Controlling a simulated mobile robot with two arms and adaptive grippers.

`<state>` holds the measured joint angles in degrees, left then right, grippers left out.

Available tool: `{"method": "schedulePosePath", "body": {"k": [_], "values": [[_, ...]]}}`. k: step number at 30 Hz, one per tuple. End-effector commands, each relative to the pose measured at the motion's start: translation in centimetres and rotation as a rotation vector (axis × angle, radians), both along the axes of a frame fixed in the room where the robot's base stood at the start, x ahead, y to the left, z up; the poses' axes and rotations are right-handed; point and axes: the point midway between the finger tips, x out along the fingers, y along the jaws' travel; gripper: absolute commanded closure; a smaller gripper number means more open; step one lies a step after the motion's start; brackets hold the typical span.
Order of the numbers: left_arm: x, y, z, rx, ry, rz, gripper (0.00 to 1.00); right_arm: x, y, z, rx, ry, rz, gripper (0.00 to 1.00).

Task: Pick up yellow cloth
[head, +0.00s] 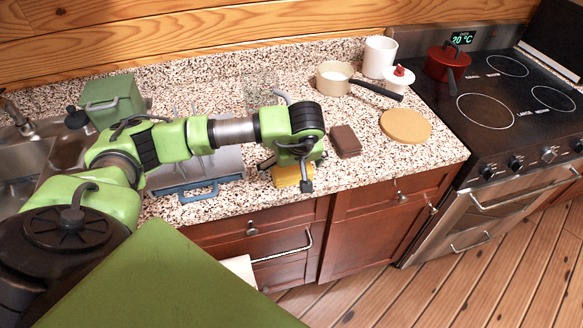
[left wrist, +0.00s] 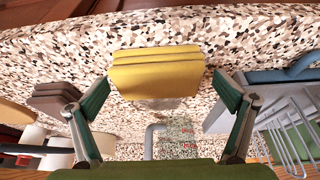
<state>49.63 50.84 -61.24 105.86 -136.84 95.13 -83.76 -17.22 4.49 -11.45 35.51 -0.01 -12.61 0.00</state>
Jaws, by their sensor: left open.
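The yellow cloth (head: 285,177) is a small folded stack lying near the front edge of the speckled counter. My left gripper (head: 287,172) is over it, pointing down, and partly hides it in the head view. In the left wrist view the yellow cloth (left wrist: 158,72) shows its folded layers between the two spread fingers of my left gripper (left wrist: 160,84). The fingers are open, with a gap on each side of the cloth. I cannot tell whether they touch the counter. My right gripper is in neither view.
A brown folded cloth (head: 345,141) lies to the right, near a round wooden board (head: 405,126). A pan (head: 334,78) and a white canister (head: 379,57) stand behind. A dish rack with a blue tray (head: 205,187) is to the left. A stove (head: 495,95) is at the right.

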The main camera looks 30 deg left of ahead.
Motion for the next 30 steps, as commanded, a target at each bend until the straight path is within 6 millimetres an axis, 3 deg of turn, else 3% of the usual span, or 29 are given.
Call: {"method": "schedulePosePath", "body": {"k": [7, 12, 24, 30], "values": [[0.1, 0.0, -0.2, 0.0, 0.0, -0.001, 0.04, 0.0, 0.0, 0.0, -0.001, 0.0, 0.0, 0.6], [0.1, 0.0, -0.2, 0.0, 0.0, -0.001, 0.45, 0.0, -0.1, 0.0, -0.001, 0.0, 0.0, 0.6], [0.1, 0.0, -0.1, -0.001, -0.001, -0.001, 0.45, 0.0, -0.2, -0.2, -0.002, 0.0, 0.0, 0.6], [0.2, 0.0, 1.4, -0.001, -0.005, -0.002, 0.45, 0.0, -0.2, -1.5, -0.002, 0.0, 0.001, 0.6]]}}
